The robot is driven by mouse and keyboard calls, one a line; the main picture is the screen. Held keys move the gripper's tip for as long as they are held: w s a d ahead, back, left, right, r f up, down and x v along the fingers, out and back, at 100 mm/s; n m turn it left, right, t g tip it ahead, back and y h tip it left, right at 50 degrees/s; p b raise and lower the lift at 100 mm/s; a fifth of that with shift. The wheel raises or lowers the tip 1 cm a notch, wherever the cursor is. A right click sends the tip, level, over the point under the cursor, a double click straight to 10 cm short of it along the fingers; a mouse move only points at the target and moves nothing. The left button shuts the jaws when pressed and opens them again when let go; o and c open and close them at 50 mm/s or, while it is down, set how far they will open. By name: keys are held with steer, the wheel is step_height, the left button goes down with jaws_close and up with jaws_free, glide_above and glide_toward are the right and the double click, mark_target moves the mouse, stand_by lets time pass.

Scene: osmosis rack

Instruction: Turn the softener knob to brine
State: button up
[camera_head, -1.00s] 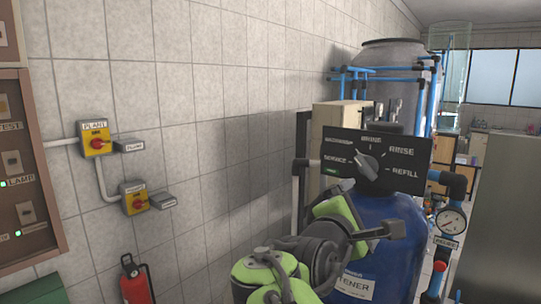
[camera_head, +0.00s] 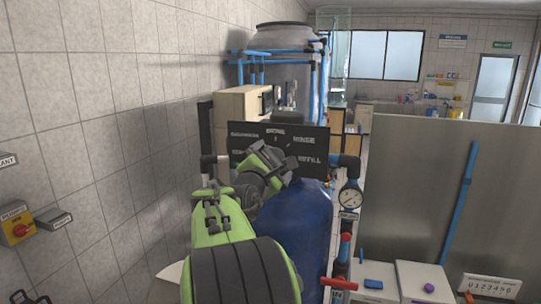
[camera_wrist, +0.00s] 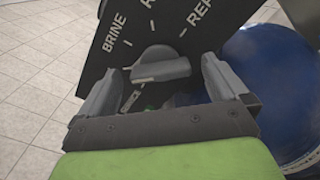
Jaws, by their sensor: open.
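The softener's black control panel (camera_head: 240,143) stands above the blue softener tank (camera_head: 295,235). In the wrist view the panel (camera_wrist: 128,22) fills the top, with BRINE, a partly hidden RINSE-like label and part of REFILL readable. The grey softener knob (camera_wrist: 158,68) appears between my two gripper fingers. The fingers are spread with gaps on both sides of it; I cannot tell whether either touches. My gripper (camera_head: 280,165) is in front of the panel in the head view and hides the knob there. Which label the knob points at is unclear.
A pressure gauge (camera_head: 350,198) and black and blue pipes stand right of the tank. A large grey panel (camera_head: 420,185) is further right. A tiled wall (camera_head: 90,130) runs along the left, with a yellow-red switch (camera_head: 17,226).

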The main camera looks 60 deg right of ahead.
steer(key=shift+w+d, duration=0.25)
steer(key=shift+d, duration=0.4)
steer(key=shift+a, duration=0.1)
steer(key=c, duration=1)
steer(key=shift+f, duration=0.1)
steer(key=m+b, duration=0.1)
steer(key=m, duration=0.1)
steer(key=m+b, duration=0.2)
steer(key=shift+s+f+m, duration=0.1)
steer(key=shift+f+m, duration=0.1)
steer(key=shift+m, duration=0.1)
steer(key=shift+m+b, duration=1.25)
steer(key=shift+m, duration=0.85)
